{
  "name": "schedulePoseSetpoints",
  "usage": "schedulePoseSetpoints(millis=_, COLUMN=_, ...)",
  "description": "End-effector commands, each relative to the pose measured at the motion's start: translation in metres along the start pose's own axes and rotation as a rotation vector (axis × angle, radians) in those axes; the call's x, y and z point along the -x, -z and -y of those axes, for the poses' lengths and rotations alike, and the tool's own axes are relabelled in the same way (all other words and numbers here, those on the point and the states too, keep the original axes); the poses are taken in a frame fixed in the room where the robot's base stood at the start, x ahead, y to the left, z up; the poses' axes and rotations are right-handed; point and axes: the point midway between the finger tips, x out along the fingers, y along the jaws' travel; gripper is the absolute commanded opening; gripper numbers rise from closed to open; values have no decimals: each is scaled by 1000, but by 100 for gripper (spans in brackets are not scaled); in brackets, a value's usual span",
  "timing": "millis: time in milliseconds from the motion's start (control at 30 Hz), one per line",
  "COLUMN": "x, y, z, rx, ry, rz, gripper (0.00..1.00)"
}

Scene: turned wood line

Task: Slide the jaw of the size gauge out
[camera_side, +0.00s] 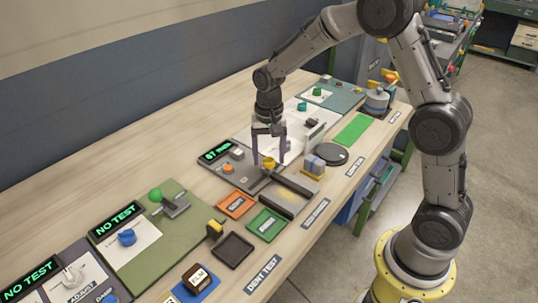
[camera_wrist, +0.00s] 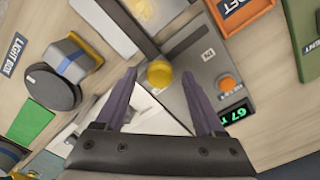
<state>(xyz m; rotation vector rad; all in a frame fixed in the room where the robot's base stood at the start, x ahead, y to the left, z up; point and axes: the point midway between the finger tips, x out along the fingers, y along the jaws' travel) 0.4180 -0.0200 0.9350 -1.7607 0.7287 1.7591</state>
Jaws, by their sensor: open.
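The size gauge (camera_side: 243,180) is a grey base with a green-lit display (camera_side: 215,152) that reads about 67 mm and an orange button (camera_side: 229,168). Its body (camera_wrist: 208,52) also shows in the wrist view. A yellow knob (camera_side: 268,163) stands on the gauge, at the end of a dark bar in the wrist view, probably the jaw. The knob (camera_wrist: 160,74) appears between my two purple fingertips. My gripper (camera_side: 268,156) is open and points down over the knob. Contact between fingers and knob cannot be told.
An orange tray (camera_side: 236,205) and a green tray (camera_side: 267,224) lie in front of the gauge. A green mat (camera_side: 353,130) lies further right.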

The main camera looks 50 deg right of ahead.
Motion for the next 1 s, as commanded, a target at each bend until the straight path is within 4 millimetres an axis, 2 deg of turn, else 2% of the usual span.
schedulePoseSetpoints(millis=167, x=0, y=0, z=0, rx=0, ry=0, rz=0, gripper=71)
schedulePoseSetpoints(millis=567, x=0, y=0, z=0, rx=0, ry=0, rz=0, gripper=1)
schedulePoseSetpoints(millis=1000, x=1, y=0, z=0, rx=0, ry=0, rz=0, gripper=0)
